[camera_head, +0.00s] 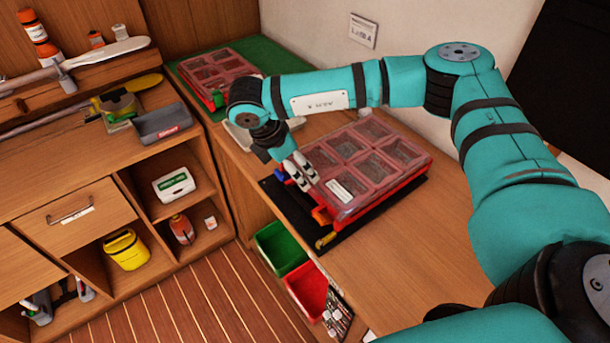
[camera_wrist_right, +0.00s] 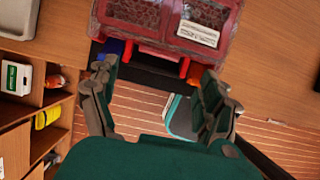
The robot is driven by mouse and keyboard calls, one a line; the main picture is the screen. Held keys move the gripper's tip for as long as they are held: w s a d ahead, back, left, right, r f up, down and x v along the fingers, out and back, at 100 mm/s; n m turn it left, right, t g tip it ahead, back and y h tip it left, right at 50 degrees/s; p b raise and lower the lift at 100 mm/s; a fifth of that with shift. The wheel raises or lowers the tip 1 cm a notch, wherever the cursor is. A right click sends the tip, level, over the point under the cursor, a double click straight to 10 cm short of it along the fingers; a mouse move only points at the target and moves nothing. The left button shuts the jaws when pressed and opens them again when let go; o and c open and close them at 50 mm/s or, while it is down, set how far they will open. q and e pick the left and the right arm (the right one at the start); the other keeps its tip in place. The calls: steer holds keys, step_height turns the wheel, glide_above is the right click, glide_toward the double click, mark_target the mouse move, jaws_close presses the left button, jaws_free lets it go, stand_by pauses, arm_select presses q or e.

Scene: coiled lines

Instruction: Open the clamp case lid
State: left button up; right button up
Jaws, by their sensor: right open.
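The clamp case (camera_head: 368,158) is a red box with a clear, reddish lid over several compartments. It lies on a black mat (camera_head: 375,210) on the wooden bench, and its lid looks down. A pale label is near its front corner. Its front side also shows at the top of the right wrist view (camera_wrist_right: 170,20), with a red bar, a blue piece and an orange piece along that side. My right gripper (camera_head: 302,182) is open and empty, pointing down at this front side. I cannot tell whether the fingers touch the case. My left gripper is not in view.
A second red case (camera_head: 212,72) sits on a green mat at the back left. Green (camera_head: 280,247) and red (camera_head: 308,290) bins are below the bench's front edge. Shelves with small items stand on the left. Bench to the right of the case is clear.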

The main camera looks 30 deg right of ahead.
steer(key=p+x, duration=0.1)
steer(key=x, duration=0.4)
steer(key=shift+s, duration=0.1)
steer(key=p+x, duration=0.1)
steer(key=x, duration=0.1)
steer(key=shift+d+f, duration=0.15)
steer(key=shift+f, duration=0.35)
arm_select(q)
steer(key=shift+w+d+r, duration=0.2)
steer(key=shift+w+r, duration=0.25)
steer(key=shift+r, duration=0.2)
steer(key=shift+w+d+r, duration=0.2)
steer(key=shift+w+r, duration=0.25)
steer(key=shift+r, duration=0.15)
arm_select(e)
steer(key=shift+c, duration=0.2)
